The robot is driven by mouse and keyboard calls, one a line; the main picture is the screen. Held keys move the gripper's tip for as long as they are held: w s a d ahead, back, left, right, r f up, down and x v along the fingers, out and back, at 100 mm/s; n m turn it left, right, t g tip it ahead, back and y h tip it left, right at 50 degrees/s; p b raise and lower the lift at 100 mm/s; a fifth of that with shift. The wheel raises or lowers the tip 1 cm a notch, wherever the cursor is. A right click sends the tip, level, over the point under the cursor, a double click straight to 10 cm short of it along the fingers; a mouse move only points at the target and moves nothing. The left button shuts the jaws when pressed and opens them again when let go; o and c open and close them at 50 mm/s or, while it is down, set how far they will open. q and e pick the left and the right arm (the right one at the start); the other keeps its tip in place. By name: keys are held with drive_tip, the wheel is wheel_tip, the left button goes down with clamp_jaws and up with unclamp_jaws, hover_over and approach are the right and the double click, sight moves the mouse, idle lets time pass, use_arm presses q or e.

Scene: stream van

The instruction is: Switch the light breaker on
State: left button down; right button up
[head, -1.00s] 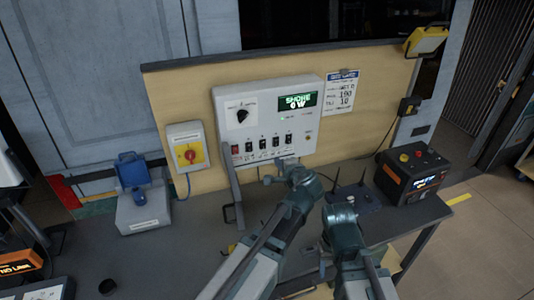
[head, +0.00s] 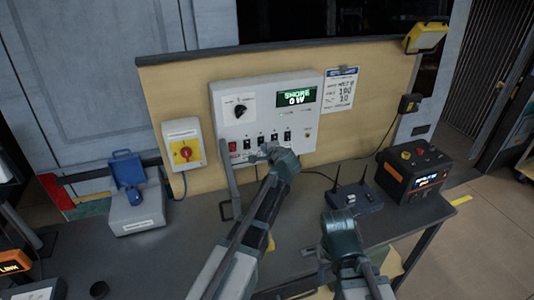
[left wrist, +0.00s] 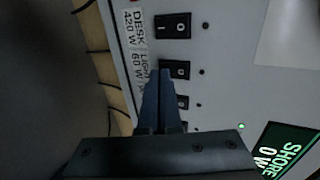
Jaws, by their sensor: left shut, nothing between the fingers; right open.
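A white breaker panel (head: 262,115) is fixed to the wooden backboard, with a row of black rocker switches. In the left wrist view the light breaker (left wrist: 176,69) is a black rocker beside a label reading LIGHT 60 W. The desk breaker (left wrist: 173,26) sits above it in that view. My left gripper (head: 266,149) is shut and empty at the switch row. In the left wrist view its fingertips (left wrist: 158,75) are right beside the light breaker; I cannot tell whether they touch it. My right gripper (head: 338,217) is open, low over the desk's front; its fingers are mostly hidden.
The panel's green display (head: 296,96) reads SHORE 0 W. A grey handle (head: 230,180) stands at the panel's lower left. A red and yellow rotary switch (head: 184,151), a blue-topped box (head: 135,200), a router (head: 354,197) and a power unit (head: 415,172) are around.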

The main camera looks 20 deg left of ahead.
idle(0.3)
drive_tip(key=shift+f, duration=0.1)
idle(0.4)
drive_tip(key=shift+r+p, duration=0.75)
drive_tip(key=shift+r, duration=0.05)
